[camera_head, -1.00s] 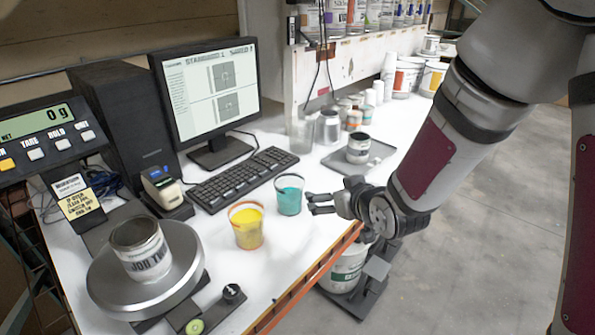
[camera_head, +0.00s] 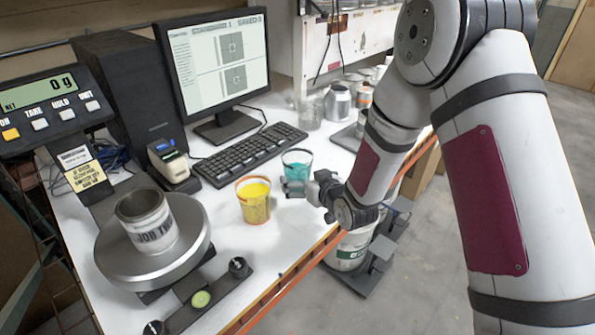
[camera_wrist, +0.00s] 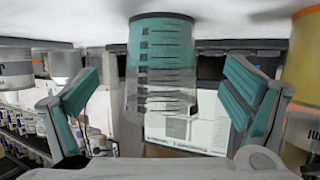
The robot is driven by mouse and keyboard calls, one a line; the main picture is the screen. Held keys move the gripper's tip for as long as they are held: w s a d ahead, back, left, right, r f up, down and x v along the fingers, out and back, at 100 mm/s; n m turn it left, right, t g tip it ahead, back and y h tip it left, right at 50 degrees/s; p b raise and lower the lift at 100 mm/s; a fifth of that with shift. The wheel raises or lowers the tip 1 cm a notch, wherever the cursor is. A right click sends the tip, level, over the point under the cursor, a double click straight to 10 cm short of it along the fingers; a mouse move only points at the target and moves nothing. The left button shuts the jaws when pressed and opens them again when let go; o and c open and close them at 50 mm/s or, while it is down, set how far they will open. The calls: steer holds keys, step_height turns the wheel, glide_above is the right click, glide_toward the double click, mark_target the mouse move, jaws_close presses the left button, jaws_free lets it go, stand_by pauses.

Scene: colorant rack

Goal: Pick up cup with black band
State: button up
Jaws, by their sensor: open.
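In the wrist view, which is upside down, the cup (camera_wrist: 161,75) stands between my spread fingers, with gaps on both sides. My gripper (camera_head: 300,187) is open and low beside the cup, its fingers partly covering the cup's lower part in the head view. In the wrist view my gripper (camera_wrist: 162,80) shows teal finger pads. The dark band shows at the cup's edge.
A yellow cup (camera_head: 253,202) stands close to the left of my gripper. The keyboard (camera_head: 249,153) lies behind, and a scale (camera_head: 114,256) bears a can. A metal can (camera_head: 337,103) stands farther back. The table's orange front edge (camera_head: 290,279) is near my arm.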

mark_target(292, 159)
steer(key=shift+r+x, duration=0.15)
steer(key=shift+x, duration=1.2)
steer(key=shift+r+x, duration=0.15)
steer(key=shift+x, duration=1.2)
steer(key=shift+a, duration=0.15)
steer(key=c, duration=1.5)
steer(key=shift+o, duration=0.2)
steer(key=shift+r, duration=0.2)
steer(key=shift+w+r, duration=0.1)
steer(key=shift+r, duration=1.5)
steer(key=shift+s+d+r+b, duration=0.2)
steer(key=shift+s+d, duration=0.5)
steer(key=shift+s, duration=1.85)
steer(key=shift+s+d+r+b, duration=0.2)
steer(key=shift+s+d, duration=0.5)
steer(key=shift+s, duration=1.85)
steer(key=shift+s+d+r+p, duration=0.1)
steer(key=shift+s+d+r, duration=0.4)
steer(key=shift+s, duration=2.1)
